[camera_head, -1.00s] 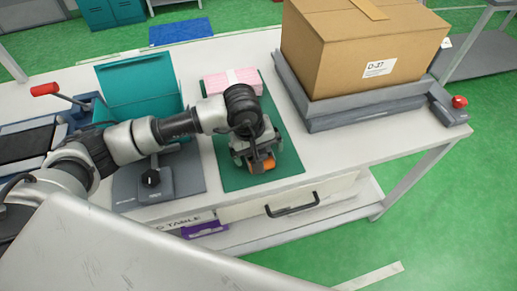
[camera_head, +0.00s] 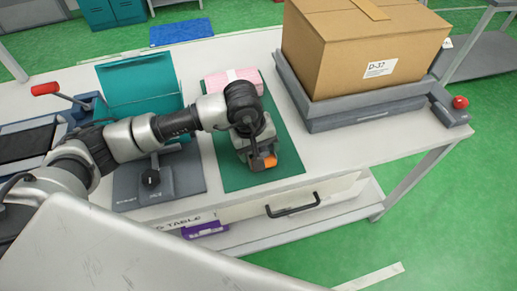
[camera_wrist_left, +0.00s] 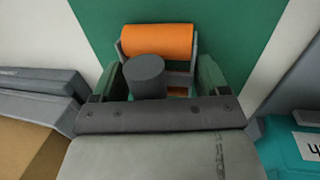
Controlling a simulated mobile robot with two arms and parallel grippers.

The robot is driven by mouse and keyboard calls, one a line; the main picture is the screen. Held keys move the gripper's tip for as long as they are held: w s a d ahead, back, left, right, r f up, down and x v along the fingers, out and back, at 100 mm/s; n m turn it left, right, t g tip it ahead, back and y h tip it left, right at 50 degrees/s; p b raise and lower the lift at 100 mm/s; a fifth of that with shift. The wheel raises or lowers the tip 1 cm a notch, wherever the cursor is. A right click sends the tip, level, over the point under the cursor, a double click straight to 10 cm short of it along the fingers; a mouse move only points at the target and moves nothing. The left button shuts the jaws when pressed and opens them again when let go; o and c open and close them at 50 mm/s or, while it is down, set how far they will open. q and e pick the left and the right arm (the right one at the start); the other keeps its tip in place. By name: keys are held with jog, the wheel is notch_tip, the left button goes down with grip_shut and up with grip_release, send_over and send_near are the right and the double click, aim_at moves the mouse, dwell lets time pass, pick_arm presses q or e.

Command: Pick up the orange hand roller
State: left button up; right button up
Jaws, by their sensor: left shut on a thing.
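The orange hand roller (camera_head: 269,162) is at the front part of the green mat (camera_head: 222,180) in the head view. My left gripper (camera_head: 254,154) is over the mat and shut on the roller. In the left wrist view the roller's orange cylinder (camera_wrist_left: 157,40) lies crosswise in a grey frame, with a dark round handle end between the fingers of my left gripper (camera_wrist_left: 160,80). I cannot tell whether the roller touches the mat. My right gripper is not in view.
A pink bundle (camera_head: 226,82) lies at the mat's back. A cardboard box (camera_head: 345,62) on a grey platform (camera_head: 375,110) stands right, a teal open box (camera_head: 135,92) left. A grey device (camera_head: 185,175) is left of the mat. The table's front right is clear.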

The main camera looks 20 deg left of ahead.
pick_arm(q)
notch_tip(320, 180, up, 3)
jog(key=shift+w+f+b, duration=0.1)
jog(key=shift+b, duration=0.2)
jog(key=w+d+r, duration=0.1)
jog(key=d+r, duration=0.1)
jog(key=d, duration=0.1)
jog(key=w+d+r+b, duration=0.1)
jog(key=w+d+r, duration=0.1)
jog(key=d+r, duration=0.1)
jog(key=w+d+r+b, duration=0.1)
jog(key=d+r, duration=0.1)
jog(key=d, duration=0.2)
jog(key=shift+w+d+r, duration=0.2)
jog(key=shift+d, duration=0.2)
